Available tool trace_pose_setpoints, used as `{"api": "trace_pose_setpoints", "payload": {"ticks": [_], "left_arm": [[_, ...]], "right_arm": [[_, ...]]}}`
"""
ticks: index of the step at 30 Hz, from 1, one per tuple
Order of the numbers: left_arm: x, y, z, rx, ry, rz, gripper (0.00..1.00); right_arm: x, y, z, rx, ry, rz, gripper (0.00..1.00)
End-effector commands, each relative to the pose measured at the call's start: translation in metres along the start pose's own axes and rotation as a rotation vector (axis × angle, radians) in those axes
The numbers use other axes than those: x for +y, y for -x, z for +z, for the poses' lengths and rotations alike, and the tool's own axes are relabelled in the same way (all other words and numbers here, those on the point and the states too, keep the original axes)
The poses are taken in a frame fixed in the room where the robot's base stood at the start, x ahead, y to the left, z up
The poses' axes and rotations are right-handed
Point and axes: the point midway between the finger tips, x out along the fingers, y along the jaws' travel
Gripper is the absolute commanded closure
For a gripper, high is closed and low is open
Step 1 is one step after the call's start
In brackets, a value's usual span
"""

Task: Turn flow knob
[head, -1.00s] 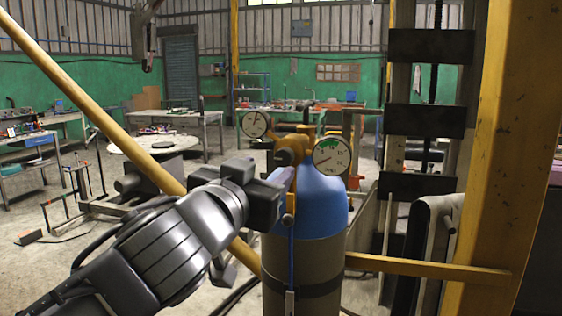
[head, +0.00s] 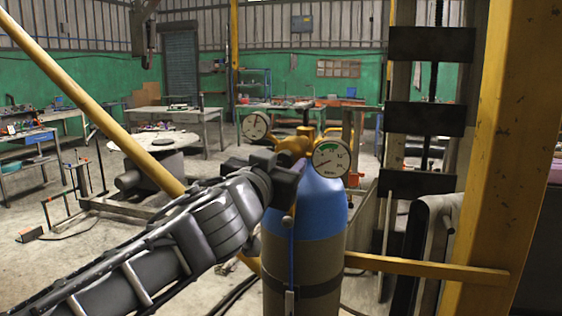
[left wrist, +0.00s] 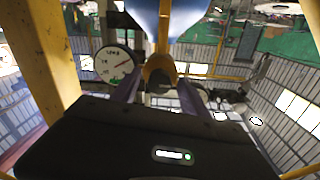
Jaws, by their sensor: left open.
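A blue gas cylinder (head: 322,208) stands upright with a brass regulator (head: 297,143) on top. Two round dial gauges, a left one (head: 255,126) and a right one (head: 331,159), flank the regulator. My left gripper (head: 287,176) is in front of the regulator and hides part of it. In the left wrist view, my left gripper (left wrist: 158,88) is open. A round brass part (left wrist: 158,68), which looks like the flow knob, shows between its fingers; I cannot tell whether they touch it. One gauge (left wrist: 113,63) is beside the fingers. My right gripper is not in view.
A yellow post (head: 505,150) stands at the right, with a yellow bar (head: 430,267) running behind the cylinder. A diagonal yellow pole (head: 90,100) crosses behind my left arm. Workbenches (head: 180,113) stand farther back. The floor at the left has some free room.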

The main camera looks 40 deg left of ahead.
Motion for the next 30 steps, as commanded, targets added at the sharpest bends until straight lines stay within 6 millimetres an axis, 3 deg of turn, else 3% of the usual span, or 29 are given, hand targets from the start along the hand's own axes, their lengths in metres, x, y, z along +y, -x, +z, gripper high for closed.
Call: {"api": "trace_pose_setpoints", "payload": {"ticks": [5, 24, 30], "left_arm": [[0.0, 0.0003, 0.0, 0.0, 0.0, 0.0, 0.48], [0.0002, 0.0006, 0.0, 0.0, 0.0, 0.001, 1.0], [0.0003, 0.0006, 0.0, 0.0, -0.001, 0.001, 1.0]], "right_arm": [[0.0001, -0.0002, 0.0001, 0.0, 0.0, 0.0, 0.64], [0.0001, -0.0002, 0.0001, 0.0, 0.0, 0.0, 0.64], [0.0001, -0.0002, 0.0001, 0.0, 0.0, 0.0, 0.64]]}}
